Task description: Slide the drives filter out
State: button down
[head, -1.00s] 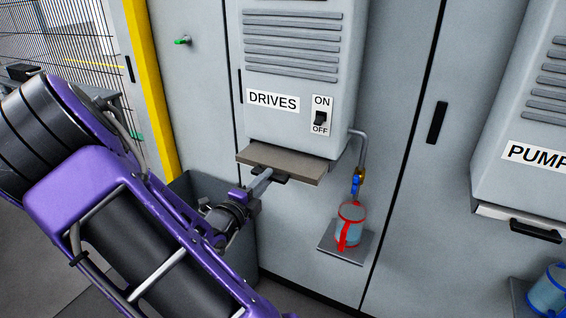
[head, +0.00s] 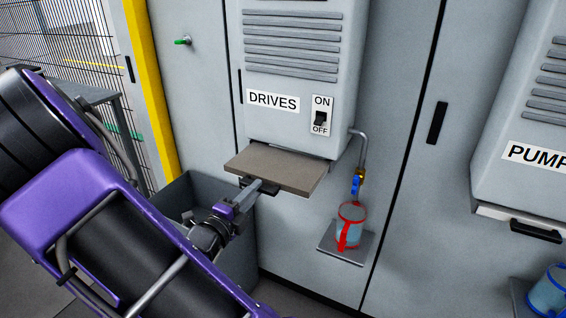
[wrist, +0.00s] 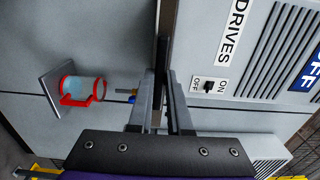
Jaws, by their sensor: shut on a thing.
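The drives filter (head: 275,168) is a flat brown-grey panel that sticks partly out of the bottom of the cabinet marked DRIVES (head: 295,122). Its dark handle (head: 262,186) is on the front edge. My gripper (head: 257,188) is shut on this handle, reaching in from the lower left. In the wrist view my gripper's fingers (wrist: 161,100) close on the dark handle, and the filter shows edge-on behind it. The filter's rear part is hidden inside the cabinet.
A red-rimmed jug (head: 350,225) stands on a small shelf (head: 327,246) under a pipe with a blue valve (head: 355,187), right of the filter. A grey open bin (head: 225,262) stands below my gripper. The PUMP cabinet (head: 530,110) is at the right.

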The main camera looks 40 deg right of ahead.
jog(key=shift+s+a, duration=0.2)
jog(key=shift+a, duration=0.3)
jog(key=shift+v, duration=2.2)
